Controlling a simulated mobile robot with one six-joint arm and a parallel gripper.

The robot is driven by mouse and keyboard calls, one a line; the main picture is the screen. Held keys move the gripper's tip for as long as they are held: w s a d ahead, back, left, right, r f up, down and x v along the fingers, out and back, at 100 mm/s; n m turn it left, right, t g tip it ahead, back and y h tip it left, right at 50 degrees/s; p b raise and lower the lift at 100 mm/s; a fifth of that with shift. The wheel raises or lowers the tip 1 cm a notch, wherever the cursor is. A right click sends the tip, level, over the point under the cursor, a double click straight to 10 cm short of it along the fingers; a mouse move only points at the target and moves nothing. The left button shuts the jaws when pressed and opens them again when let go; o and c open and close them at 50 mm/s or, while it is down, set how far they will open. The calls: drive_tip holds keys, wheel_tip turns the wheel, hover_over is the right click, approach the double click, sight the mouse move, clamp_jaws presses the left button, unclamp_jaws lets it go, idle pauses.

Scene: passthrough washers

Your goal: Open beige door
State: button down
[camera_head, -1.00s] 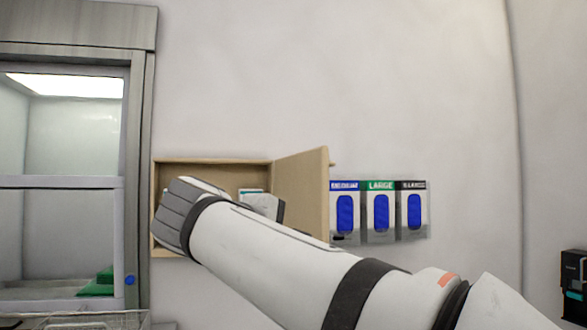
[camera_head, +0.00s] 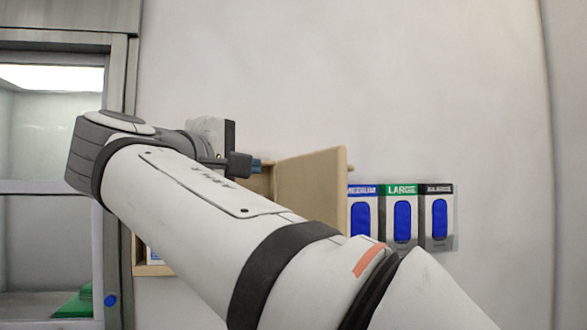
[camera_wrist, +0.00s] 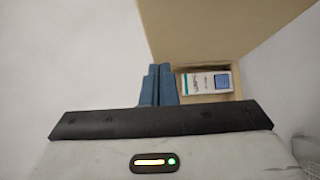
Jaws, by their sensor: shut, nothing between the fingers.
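The beige door (camera_head: 312,193) belongs to a shallow wall cabinet (camera_head: 140,262) and stands swung open, sticking out from the wall on the cabinet's right side. A small knob shows on its outer face near the free edge. In the wrist view the door (camera_wrist: 215,30) lies above and right of my fingers. My gripper (camera_head: 256,165) is left of the door, near the upper part of the cabinet opening. In the wrist view my gripper's blue fingertips (camera_wrist: 158,82) are together and hold nothing. My arm hides most of the cabinet inside.
A white box (camera_wrist: 207,82) sits inside the cabinet. Glove dispensers (camera_head: 401,215) hang on the wall right of the door. A glass-fronted hood (camera_head: 50,187) stands at the left. The wall above the cabinet is clear.

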drive_tip(key=p, duration=0.3)
approach(311, 169)
drive_tip(key=w+a, duration=0.1)
drive_tip(key=w, duration=0.3)
drive_tip(key=d, duration=0.1)
drive_tip(key=w+d, duration=0.1)
drive_tip(key=d, duration=0.1)
drive_tip(key=shift+r+p, duration=0.2)
drive_tip(key=shift+p, duration=0.1)
drive_tip(key=shift+w+d+f, duration=0.15)
drive_tip(key=shift+w, duration=0.05)
